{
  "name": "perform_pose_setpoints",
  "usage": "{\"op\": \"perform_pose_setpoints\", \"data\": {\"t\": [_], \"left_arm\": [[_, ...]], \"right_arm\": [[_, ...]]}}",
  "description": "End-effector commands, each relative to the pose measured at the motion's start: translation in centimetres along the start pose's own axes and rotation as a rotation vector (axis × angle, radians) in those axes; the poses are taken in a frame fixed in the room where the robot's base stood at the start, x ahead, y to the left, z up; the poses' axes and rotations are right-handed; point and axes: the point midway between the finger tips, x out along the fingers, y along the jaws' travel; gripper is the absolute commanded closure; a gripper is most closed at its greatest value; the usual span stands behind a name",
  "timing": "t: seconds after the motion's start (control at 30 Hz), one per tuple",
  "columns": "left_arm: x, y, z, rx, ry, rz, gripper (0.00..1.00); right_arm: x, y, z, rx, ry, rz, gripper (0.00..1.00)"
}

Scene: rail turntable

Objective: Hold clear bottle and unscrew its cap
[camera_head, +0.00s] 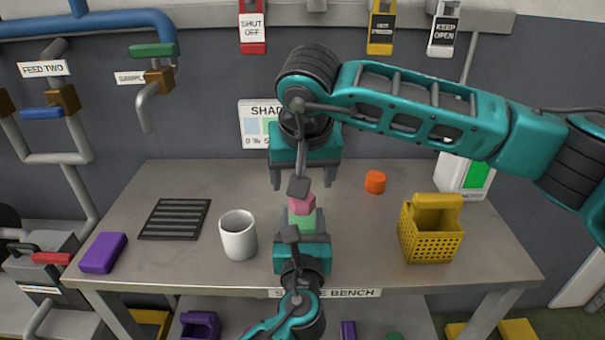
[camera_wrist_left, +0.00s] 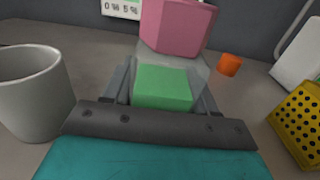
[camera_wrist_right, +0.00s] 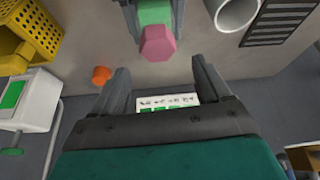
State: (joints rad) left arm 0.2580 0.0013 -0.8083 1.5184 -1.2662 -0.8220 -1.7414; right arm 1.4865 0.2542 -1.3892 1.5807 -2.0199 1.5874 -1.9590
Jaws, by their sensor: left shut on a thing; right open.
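The clear bottle (camera_wrist_left: 198,72) has a see-through body with a green part (camera_head: 302,219) and a pink six-sided cap (camera_head: 303,203) on top. It stands upright over the bench, with its base hidden. My left gripper (camera_head: 301,224) is shut around the bottle's lower part, below the cap. In the right wrist view the cap (camera_wrist_right: 158,43) sits ahead of my right gripper (camera_wrist_right: 155,85). That gripper also shows in the head view (camera_head: 303,182), above and behind the cap, fingers pointing down, open and empty.
A white mug (camera_head: 238,240), black grate (camera_head: 175,219) and purple block (camera_head: 103,253) are on the left of the bench (camera_head: 345,265). An orange piece (camera_head: 375,182), yellow basket (camera_head: 430,240) and white-green box (camera_head: 465,177) are on the right. Bare bench lies between bottle and basket.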

Motion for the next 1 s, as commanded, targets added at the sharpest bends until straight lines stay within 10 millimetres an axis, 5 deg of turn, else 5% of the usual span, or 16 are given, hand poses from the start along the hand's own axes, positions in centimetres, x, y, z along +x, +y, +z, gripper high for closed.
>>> {"op": "perform_pose_setpoints", "data": {"t": [0.27, 0.63, 1.0], "left_arm": [[0.0, 0.01, 0.01, 0.0, 0.0, 0.0, 0.98], [0.0, 0.01, 0.0, 0.0, 0.0, 0.0, 0.98], [0.0, 0.0, 0.0, 0.0, 0.0, 0.0, 0.98]], "right_arm": [[0.01, -0.12, -0.03, 0.141, 0.0, 0.059, 0.23], [0.07, -0.36, -0.12, 0.546, -0.001, 0.228, 0.23], [0.13, -0.33, -0.08, 0.576, -0.001, 0.238, 0.23]]}}
